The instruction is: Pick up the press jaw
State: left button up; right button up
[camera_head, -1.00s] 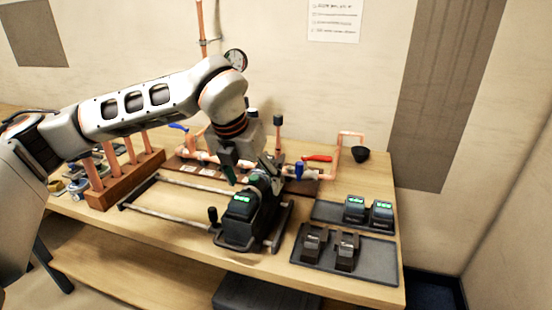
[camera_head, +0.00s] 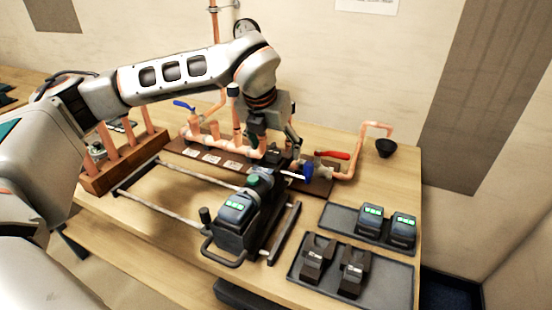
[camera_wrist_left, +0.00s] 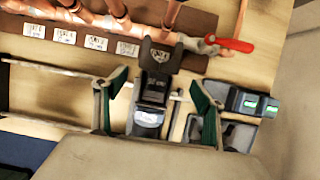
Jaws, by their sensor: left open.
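A dark press jaw (camera_wrist_left: 160,55) with a pale mark sits at the front end of the press tool (camera_wrist_left: 150,100) in the left wrist view. In the head view the jaw (camera_head: 273,153) is partly hidden by my gripper, and the press tool (camera_head: 238,215) lies on rails with a green-lit display. Two more dark forked jaws (camera_head: 317,258) (camera_head: 353,272) stand in the front tray. My left gripper (camera_head: 274,142) is open above the tool's front end. In the wrist view its fingers (camera_wrist_left: 157,88) stand either side of the tool, apart from it. My right gripper is not in view.
A copper manifold (camera_head: 215,143) with blue and red valve handles lies behind the tool. Two batteries (camera_head: 370,217) stand in the back tray (camera_head: 333,216); the front tray (camera_head: 385,293) is near the right edge. A black cup (camera_head: 386,147) stands at the back right. A pipe rack (camera_head: 120,170) is at left.

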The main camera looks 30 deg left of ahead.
aim_at(275, 150)
pick_arm(q)
jog(key=shift+x, duration=1.85)
jog(key=shift+a, duration=0.15)
jog(key=c, duration=1.2)
jog(key=shift+r, duration=0.1)
